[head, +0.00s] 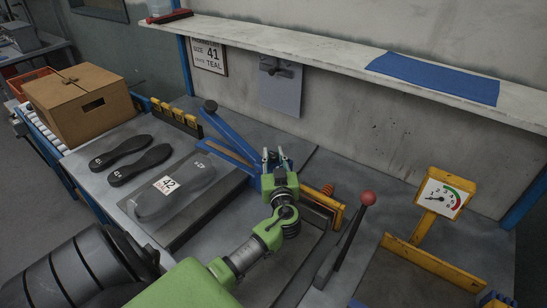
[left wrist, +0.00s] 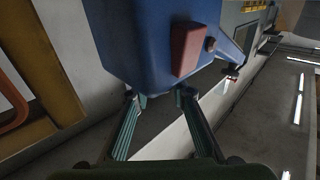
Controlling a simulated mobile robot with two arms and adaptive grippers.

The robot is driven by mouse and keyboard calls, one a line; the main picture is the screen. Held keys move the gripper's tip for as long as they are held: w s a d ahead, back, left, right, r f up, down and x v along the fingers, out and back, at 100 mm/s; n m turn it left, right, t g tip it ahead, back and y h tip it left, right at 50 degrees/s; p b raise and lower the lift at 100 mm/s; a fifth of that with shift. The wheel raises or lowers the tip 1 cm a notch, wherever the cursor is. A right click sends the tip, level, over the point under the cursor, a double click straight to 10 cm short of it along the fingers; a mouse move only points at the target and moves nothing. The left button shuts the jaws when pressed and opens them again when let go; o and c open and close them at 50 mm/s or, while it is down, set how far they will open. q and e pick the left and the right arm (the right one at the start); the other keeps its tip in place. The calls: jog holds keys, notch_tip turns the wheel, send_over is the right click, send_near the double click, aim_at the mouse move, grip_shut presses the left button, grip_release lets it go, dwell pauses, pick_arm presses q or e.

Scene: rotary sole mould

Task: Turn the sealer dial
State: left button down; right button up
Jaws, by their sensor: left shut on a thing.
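The sealer (head: 230,135) is a blue machine with a long arm and a dark knob on the grey bench in the head view. Its blue body (left wrist: 150,35) fills the upper middle of the left wrist view, with a red block on it. My left gripper (head: 277,160) is at the front end of the sealer. In the left wrist view its two fingers (left wrist: 162,97) reach the lower edge of the blue body, one on each side. They are shut on the sealer dial, which is mostly hidden. My right gripper is not in view.
A sole mould plate (head: 210,212) with a "42" card lies left of my arm. Two dark soles (head: 140,165) and a cardboard box (head: 75,105) are farther left. A red-knobbed lever (head: 367,198) and a yellow gauge (head: 440,195) stand to the right.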

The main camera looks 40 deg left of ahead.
aim_at(273, 154)
pick_arm(q)
jog(key=m+t+h+b, duration=0.2)
jog(key=shift+s+a+f+t+h, duration=0.1)
jog(key=shift+f+t+h, duration=0.1)
jog(key=shift+t+h, duration=0.15)
jog(key=m+t+h, duration=0.2)
jog(key=m+h, duration=0.1)
jog(key=shift+r+h+b, duration=0.15)
jog(key=shift+h+b, duration=0.2)
jog(key=shift+b, duration=0.05)
jog(key=m+t+h, duration=0.1)
jog(key=m+h, duration=0.1)
jog(key=h, duration=0.1)
jog(key=m+h, duration=0.2)
jog(key=h, duration=0.1)
jog(key=shift+r+t+p, duration=0.1)
jog(key=shift+t+p, duration=0.2)
jog(key=shift+t, duration=0.05)
jog(key=shift+m+h, duration=1.1)
jog(key=shift+h, duration=0.9)
jog(key=c, duration=1.8)
grip_release()
jog(key=shift+o, duration=0.2)
notch_tip(273, 154, up, 10)
jog(key=shift+f, duration=0.1)
